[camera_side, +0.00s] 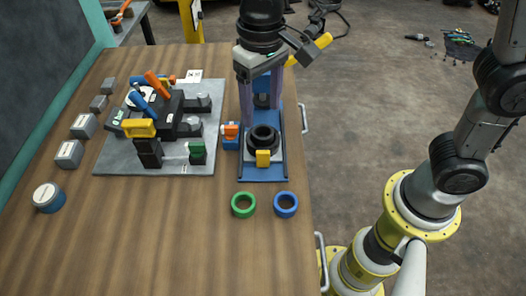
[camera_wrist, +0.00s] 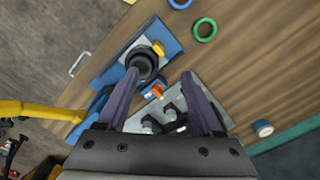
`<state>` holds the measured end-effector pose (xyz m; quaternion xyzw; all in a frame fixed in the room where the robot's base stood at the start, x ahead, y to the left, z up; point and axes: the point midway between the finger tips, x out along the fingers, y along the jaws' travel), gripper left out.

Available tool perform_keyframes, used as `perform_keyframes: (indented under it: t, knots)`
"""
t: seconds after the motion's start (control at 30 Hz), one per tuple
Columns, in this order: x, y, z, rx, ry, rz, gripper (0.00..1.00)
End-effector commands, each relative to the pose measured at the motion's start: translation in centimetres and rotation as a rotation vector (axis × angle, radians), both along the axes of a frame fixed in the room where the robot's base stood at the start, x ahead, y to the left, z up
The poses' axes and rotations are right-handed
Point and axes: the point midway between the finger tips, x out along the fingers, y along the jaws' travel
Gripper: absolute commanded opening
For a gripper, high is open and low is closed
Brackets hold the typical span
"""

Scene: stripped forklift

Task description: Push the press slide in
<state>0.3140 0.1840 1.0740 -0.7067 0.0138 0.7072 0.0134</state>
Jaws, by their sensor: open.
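The press has a blue base (camera_side: 278,172) near the table's right edge. On it sits a grey slide block with a black round socket (camera_side: 263,138) and a yellow tab (camera_side: 263,158) at the near end. In the wrist view the blue base (camera_wrist: 168,36), black socket (camera_wrist: 147,57) and yellow tab (camera_wrist: 158,48) lie beyond the finger on the left. My gripper (camera_side: 261,110) points down over the far part of the press, its fingers spread and nothing between them. The wrist view also shows the open gripper (camera_wrist: 159,74). The far part of the press is partly hidden behind the fingers.
A grey fixture plate (camera_side: 112,163) with clamps and coloured handles stands left of the press. An orange-topped blue part (camera_side: 231,135) sits beside the press. A green ring (camera_side: 243,205) and a blue ring (camera_side: 286,204) lie in front. The near tabletop is clear.

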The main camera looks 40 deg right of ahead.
Motion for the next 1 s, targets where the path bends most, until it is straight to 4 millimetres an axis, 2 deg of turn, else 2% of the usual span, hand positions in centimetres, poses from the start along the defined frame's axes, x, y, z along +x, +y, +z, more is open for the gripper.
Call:
perform_keyframes:
  t: [0.2, 0.4, 0.57, 0.67, 1.0]
  knots:
    - [0.0, 0.0, 0.0, 0.0, 0.0, -0.473, 0.68]
    - [0.0, 0.0, 0.0, -0.001, 0.0, -0.723, 0.68]
    - [-0.2, -0.2, -0.5, -0.001, 0.001, -0.751, 0.68]
    - [-0.2, -0.2, -1.5, -0.002, 0.001, -0.75, 0.68]
    - [-0.3, -0.2, -7.9, -0.005, 0.003, -0.748, 0.68]
